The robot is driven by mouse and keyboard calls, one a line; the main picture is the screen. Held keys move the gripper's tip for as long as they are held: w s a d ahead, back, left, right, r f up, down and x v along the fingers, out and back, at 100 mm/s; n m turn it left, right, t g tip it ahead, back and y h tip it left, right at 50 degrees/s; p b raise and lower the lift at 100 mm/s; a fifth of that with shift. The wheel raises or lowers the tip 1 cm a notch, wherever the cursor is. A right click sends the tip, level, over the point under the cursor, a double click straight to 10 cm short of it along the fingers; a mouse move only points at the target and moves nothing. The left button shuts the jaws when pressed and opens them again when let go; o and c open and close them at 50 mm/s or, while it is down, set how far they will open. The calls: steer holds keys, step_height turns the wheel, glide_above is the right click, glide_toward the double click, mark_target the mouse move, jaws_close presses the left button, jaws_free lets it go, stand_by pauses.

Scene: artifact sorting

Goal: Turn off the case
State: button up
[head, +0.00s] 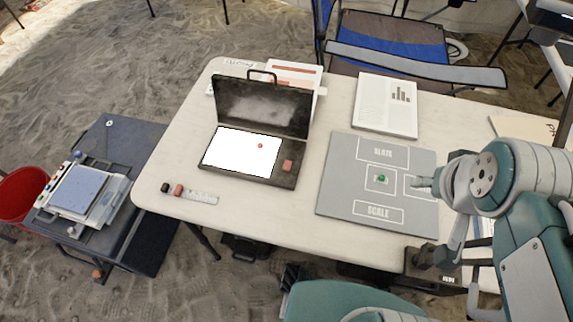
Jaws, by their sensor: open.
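The dark case (262,105) stands open on the table, its lid raised at the back with a handle on top. Its inner panel (235,152) glows bright white. A reddish square button (287,165) sits at the right of the panel. A small red piece (260,146) lies on the lit panel. My gripper (428,185) is open and empty at the right side of the grey board, well to the right of the case. Part of it is hidden by my own arm.
The grey labelled board (340,185) lies between the case and my gripper, with a small green piece (381,179) on it. A printed sheet (385,120) lies behind. Small blocks and a scale ruler (200,196) lie at the front left. A dark clamp-like item (425,262) sits at the front edge.

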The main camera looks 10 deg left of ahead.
steer(key=c, duration=0.5)
steer(key=shift+w+a, duration=0.1)
steer(key=shift+w, duration=0.1)
jaws_close()
steer(key=w+a+f+g+y, duration=0.1)
steer(key=w+a+f+g, duration=0.3)
steer(key=w+a, duration=1)
steer(key=w+a+f+g+h, duration=0.1)
steer(key=w+a+f+g, duration=0.2)
steer(key=a+f, duration=1)
steer(key=shift+w+a, duration=0.5)
steer(key=shift+w, duration=0.65)
steer(key=shift+f, duration=0.1)
